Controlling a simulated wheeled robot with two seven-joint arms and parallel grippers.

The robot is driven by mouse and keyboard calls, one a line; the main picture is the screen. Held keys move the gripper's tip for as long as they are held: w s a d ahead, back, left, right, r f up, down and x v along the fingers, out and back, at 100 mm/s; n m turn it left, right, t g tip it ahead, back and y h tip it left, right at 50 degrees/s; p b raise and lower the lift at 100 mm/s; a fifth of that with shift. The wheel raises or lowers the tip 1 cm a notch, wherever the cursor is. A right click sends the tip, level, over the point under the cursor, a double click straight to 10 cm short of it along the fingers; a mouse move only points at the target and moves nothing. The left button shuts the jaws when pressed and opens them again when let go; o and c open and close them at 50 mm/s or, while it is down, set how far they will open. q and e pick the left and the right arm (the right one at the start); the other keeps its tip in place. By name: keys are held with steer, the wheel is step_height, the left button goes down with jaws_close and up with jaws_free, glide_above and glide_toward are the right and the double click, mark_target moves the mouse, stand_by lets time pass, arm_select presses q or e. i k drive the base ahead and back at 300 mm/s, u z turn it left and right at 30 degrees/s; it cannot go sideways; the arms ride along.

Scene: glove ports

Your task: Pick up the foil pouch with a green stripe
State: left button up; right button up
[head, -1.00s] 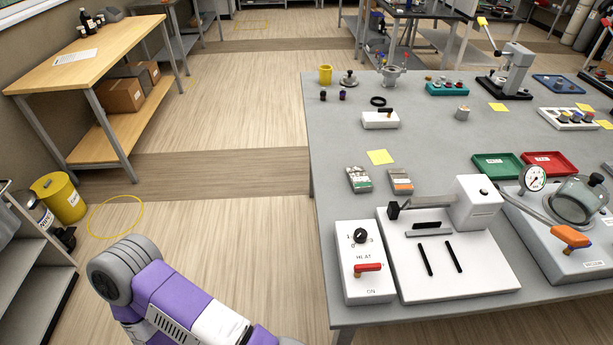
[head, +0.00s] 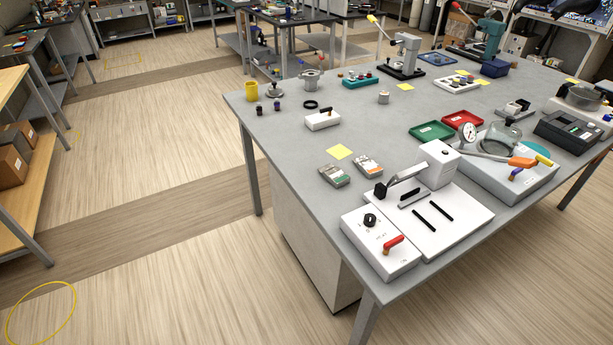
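Two small grey foil pouches lie side by side on the grey table. The left pouch (head: 334,175) seems to have a green stripe, though its markings are small. The right pouch (head: 368,166) has an orange stripe. Both lie flat, just in front of a yellow note. Neither of my grippers is in view, and nothing touches the pouches.
A white sealer with a black-ended lever (head: 440,220) and a control box with a red handle (head: 382,243) stand in front of the pouches. A yellow note (head: 339,152) and a white block (head: 322,120) lie behind.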

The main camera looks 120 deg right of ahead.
mark_target(336, 176)
steer(key=u, duration=3.1)
steer(key=k, duration=2.95)
steer(key=z, duration=3.95)
